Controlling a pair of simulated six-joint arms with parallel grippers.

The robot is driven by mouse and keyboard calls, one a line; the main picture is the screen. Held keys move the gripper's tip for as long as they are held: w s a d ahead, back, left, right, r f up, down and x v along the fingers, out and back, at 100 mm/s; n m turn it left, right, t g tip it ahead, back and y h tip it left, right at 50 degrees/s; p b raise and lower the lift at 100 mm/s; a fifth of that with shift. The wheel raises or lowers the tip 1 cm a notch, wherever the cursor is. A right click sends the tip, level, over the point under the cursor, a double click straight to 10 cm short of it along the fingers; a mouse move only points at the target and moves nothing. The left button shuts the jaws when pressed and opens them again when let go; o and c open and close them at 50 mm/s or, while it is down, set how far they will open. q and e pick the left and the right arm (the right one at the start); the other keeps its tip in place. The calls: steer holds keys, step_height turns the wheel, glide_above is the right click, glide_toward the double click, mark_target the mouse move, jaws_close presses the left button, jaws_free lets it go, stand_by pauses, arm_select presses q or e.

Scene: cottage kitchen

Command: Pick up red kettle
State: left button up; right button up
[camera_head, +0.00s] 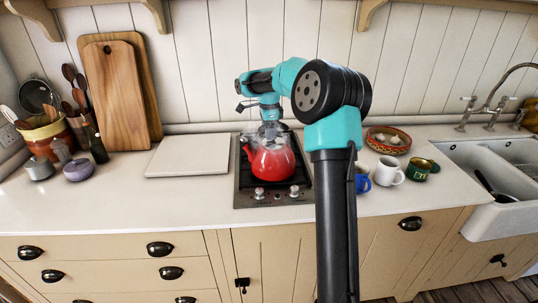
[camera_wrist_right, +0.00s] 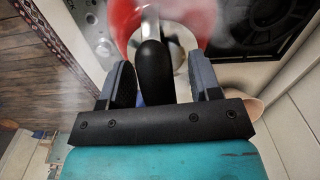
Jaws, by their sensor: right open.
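The red kettle (camera_head: 275,164) stands upright on the black stove top (camera_head: 243,184), with its spout toward the left. My right gripper (camera_head: 270,130) is directly above its top. In the right wrist view the gripper (camera_wrist_right: 160,72) is open. The kettle's black handle (camera_wrist_right: 151,72) shows between the two fingers, with visible gaps on both sides. The red kettle body (camera_wrist_right: 195,18) and its shiny lid lie past the fingertips. Whitish steam partly blurs the kettle top. My left gripper is not in view.
A white board (camera_head: 188,160) lies left of the stove. A blue mug (camera_head: 362,184), a white mug (camera_head: 388,172), a green mug (camera_head: 418,168) and a patterned bowl (camera_head: 389,139) stand to the right. The sink (camera_head: 485,172) is further right. The front left counter is clear.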

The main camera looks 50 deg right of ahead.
steer(key=shift+c, duration=0.2)
jaws_close()
stand_by(0.6)
stand_by(0.5)
steer(key=shift+r, duration=0.15)
